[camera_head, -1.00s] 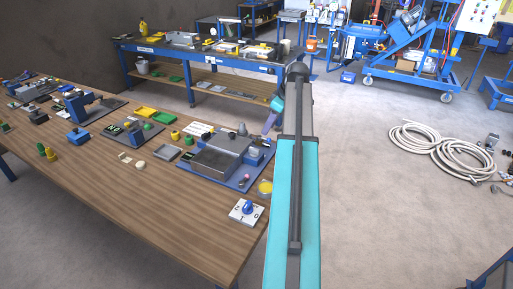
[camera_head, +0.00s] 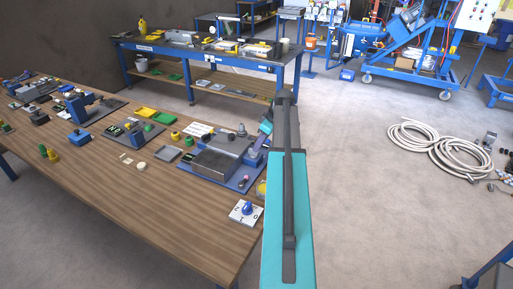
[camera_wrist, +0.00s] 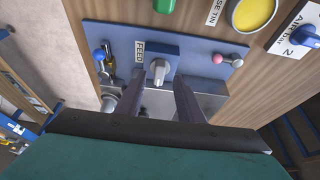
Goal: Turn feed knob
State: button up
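The feed knob (camera_wrist: 159,70) is a light grey knob on a blue block, with a white FEED label (camera_wrist: 140,53) to its left in the wrist view. It sits on a blue plate (camera_wrist: 190,48) above a grey metal box. My gripper (camera_wrist: 159,84) is open, with its two dark fingers apart and pointing at the knob from either side. I cannot tell whether they touch it. In the head view the blue plate (camera_head: 236,184) is at the table's right edge; my arm hides part of that area, and the knob is not clear there.
A pink-and-white lever (camera_wrist: 224,60) is right of the knob. A blue ball knob (camera_wrist: 99,55) is on the left. A yellow disc (camera_wrist: 253,13) and a blue dial (camera_wrist: 300,36) lie beyond.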

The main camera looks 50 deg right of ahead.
aim_at(254, 153)
jog(key=shift+p+x, duration=0.5)
jog(key=shift+x, duration=1.45)
jog(key=shift+c, duration=0.4)
